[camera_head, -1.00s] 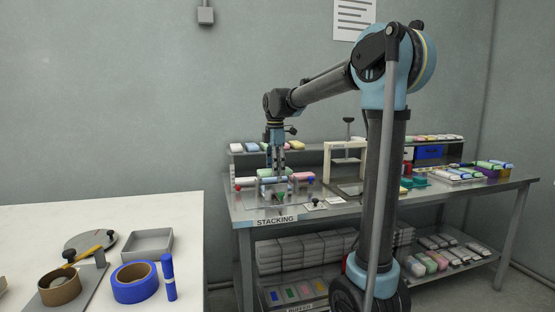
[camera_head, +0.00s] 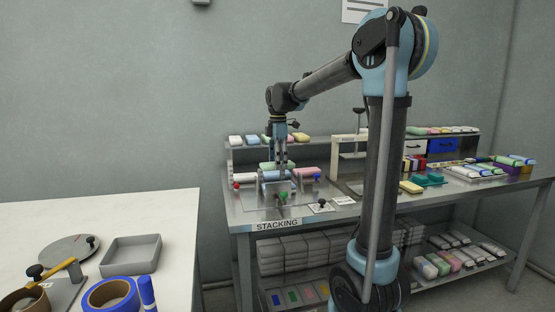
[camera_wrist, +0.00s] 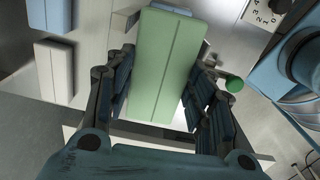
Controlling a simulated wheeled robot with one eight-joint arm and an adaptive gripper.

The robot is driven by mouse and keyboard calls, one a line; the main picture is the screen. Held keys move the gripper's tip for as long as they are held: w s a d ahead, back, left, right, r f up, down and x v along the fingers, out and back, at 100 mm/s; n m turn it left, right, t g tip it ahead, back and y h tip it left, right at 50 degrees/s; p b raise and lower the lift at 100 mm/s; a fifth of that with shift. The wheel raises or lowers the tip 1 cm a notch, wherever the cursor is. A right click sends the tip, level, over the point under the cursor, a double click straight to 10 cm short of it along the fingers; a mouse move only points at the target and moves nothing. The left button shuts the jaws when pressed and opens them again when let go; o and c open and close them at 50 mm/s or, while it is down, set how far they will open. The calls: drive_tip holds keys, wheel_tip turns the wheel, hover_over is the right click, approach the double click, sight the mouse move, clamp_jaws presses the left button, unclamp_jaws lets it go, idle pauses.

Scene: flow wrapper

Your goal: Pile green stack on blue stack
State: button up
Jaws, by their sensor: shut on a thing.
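My gripper (camera_head: 281,171) is over the near left part of the stacking bench, shut on the green stack (camera_wrist: 165,65). In the wrist view the green stack lies lengthwise between the two fingers. It also shows in the head view (camera_head: 270,167), partly behind the fingers. A blue stack (camera_head: 272,175) shows just below the green one in the head view. A pale blue end (camera_wrist: 170,8) peeks out past the green stack's far end in the wrist view. I cannot tell whether green and blue touch.
A pink stack (camera_head: 308,174) lies right of the gripper. A green knob (camera_head: 282,196) and a red knob (camera_head: 236,186) are near the fixture. A shelf with coloured packs (camera_head: 303,138) stands behind, and a cream frame (camera_head: 336,155) to the right.

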drive_tip(key=shift+f, duration=3.25)
drive_tip(key=shift+f, duration=0.15)
drive_tip(key=o, duration=0.8)
drive_tip(key=shift+o, duration=0.2)
wheel_tip(320, 180, up, 12)
drive_tip(key=shift+f, duration=0.1)
